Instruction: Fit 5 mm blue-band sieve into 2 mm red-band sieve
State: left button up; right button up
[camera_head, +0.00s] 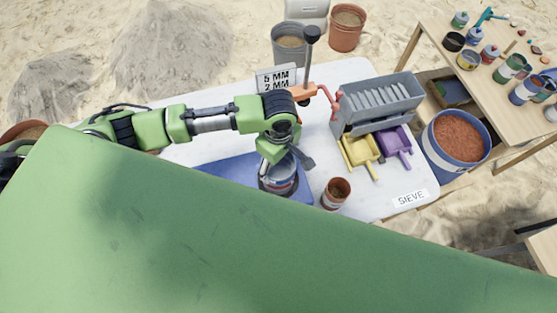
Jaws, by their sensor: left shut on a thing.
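A round metal sieve (280,174) is in the grip of my left gripper (289,157), over the blue mat (225,174) on the white table. The gripper comes down on it from above and covers its far part. A darker rim with a reddish tint shows low on the same stack, which seems to be the red-band sieve (279,188). The band colours are small and partly hidden, and I cannot tell whether the upper sieve is seated in the lower one or held just above it. My right gripper is not in view.
A brown cup (336,192) stands close to the right of the sieves. Yellow (360,150) and purple (393,142) scoops lie before a grey slotted box (378,105).

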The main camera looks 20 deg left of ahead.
pick_arm(q)
jog(key=shift+f, duration=0.15)
jog(key=o, duration=1.2)
